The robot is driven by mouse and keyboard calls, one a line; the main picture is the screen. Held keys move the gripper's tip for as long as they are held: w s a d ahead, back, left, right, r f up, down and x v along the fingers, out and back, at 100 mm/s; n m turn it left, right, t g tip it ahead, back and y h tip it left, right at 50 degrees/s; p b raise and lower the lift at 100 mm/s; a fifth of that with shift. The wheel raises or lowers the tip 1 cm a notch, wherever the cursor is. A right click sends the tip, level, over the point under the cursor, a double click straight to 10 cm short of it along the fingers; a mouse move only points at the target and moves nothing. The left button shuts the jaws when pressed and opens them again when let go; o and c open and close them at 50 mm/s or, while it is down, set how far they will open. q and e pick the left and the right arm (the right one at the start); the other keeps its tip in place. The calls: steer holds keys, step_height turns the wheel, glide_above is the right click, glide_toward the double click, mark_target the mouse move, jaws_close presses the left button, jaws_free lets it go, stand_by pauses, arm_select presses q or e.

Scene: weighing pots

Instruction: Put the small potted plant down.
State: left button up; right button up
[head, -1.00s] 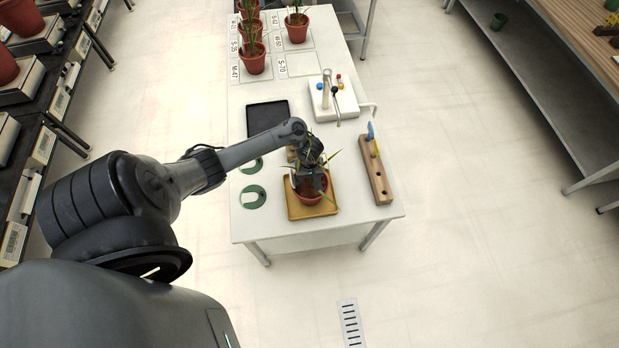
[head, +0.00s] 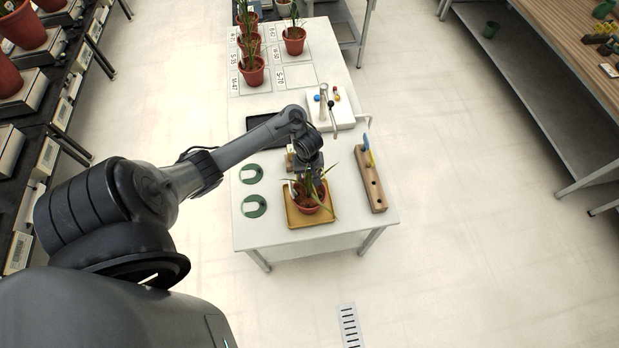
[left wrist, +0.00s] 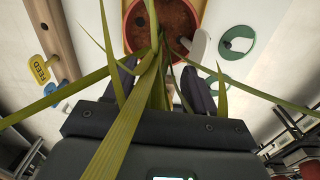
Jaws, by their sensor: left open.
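The small potted plant (head: 309,203) stands upright in a terracotta pot on the yellow-brown tray (head: 294,222) near the front of the white table. Long green leaves spread from it. My left gripper (head: 308,168) is just behind and above the pot in the head view. In the left wrist view the gripper (left wrist: 160,85) is open, with leaves passing between and across its fingers. The pot (left wrist: 133,30) with brown soil is beyond the fingertips, apart from them. My right gripper is not in view.
A wooden block with holes (head: 372,185) holding coloured tags stands right of the tray. Two green rings (head: 255,206) lie to its left. A black tray (head: 262,134) and a white fixture (head: 343,112) are behind. More potted plants (head: 252,72) stand at the far end.

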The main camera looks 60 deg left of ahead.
arm_select(q)
steer(key=s+d+r+m+t, duration=0.25)
steer(key=d+m, duration=0.35)
steer(key=d, duration=0.4)
steer(key=s+d+r+m+t, duration=0.1)
steer(key=d+r+m, duration=0.4)
steer(key=d, duration=0.4)
steer(key=s+d+r+m, duration=0.4)
steer(key=s+r, duration=0.3)
steer(key=r, duration=0.1)
steer(key=shift+s+m, duration=0.2)
steer(key=shift+m, duration=0.1)
steer(key=shift+r, duration=0.1)
step_height(320, 180, up, 3)
steer(key=p, duration=0.3)
